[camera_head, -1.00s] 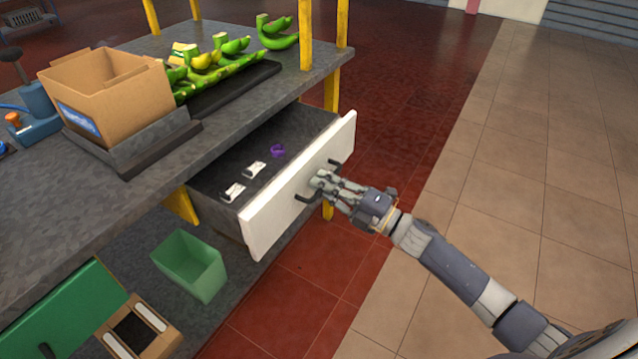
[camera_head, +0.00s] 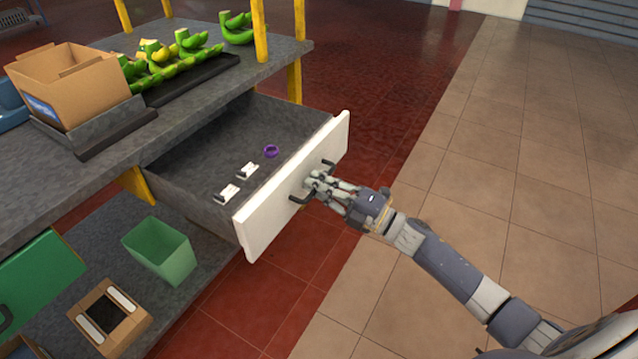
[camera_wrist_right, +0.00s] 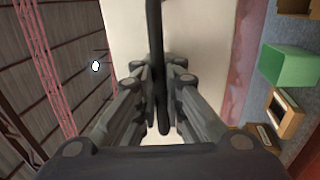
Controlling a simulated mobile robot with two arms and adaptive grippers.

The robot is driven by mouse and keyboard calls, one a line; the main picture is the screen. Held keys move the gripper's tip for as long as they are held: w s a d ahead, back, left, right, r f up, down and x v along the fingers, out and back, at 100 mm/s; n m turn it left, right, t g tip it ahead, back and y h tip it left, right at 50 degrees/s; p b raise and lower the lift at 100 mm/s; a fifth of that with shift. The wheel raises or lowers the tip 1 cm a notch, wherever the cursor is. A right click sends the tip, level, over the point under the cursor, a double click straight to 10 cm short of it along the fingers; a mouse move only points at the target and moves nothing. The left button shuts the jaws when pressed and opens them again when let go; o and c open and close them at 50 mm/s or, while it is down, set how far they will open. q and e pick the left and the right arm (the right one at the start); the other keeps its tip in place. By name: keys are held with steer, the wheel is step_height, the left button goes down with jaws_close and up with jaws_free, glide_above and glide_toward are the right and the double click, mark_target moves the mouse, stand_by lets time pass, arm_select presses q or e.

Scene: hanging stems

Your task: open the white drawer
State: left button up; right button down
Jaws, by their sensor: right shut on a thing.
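The white drawer (camera_head: 268,220) stands pulled out from under the grey workbench, its grey inside showing in the head view. Two small white items (camera_head: 228,193) and a purple ring-like item (camera_head: 270,151) lie in it. A dark bar handle (camera_head: 297,199) is on its white front. My right gripper (camera_head: 313,183) is at the handle, in front of the drawer front. In the right wrist view the fingers (camera_wrist_right: 160,90) are closed around the dark handle bar (camera_wrist_right: 154,40), with the white front behind. My left gripper is not in view.
The workbench top holds a cardboard box (camera_head: 80,85) and green bananas on a dark tray (camera_head: 195,78). Below, a green bin (camera_head: 160,250) and a brown box (camera_head: 108,318) stand on a lower shelf. The tiled floor to the right is clear.

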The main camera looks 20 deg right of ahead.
steer(key=c, duration=2)
jaws_free()
steer(key=shift+s+f, duration=0.1)
steer(key=shift+f, duration=0.1)
steer(key=shift+r, duration=0.1)
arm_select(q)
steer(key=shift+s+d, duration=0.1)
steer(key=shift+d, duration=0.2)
arm_select(e)
steer(key=v, duration=1.2)
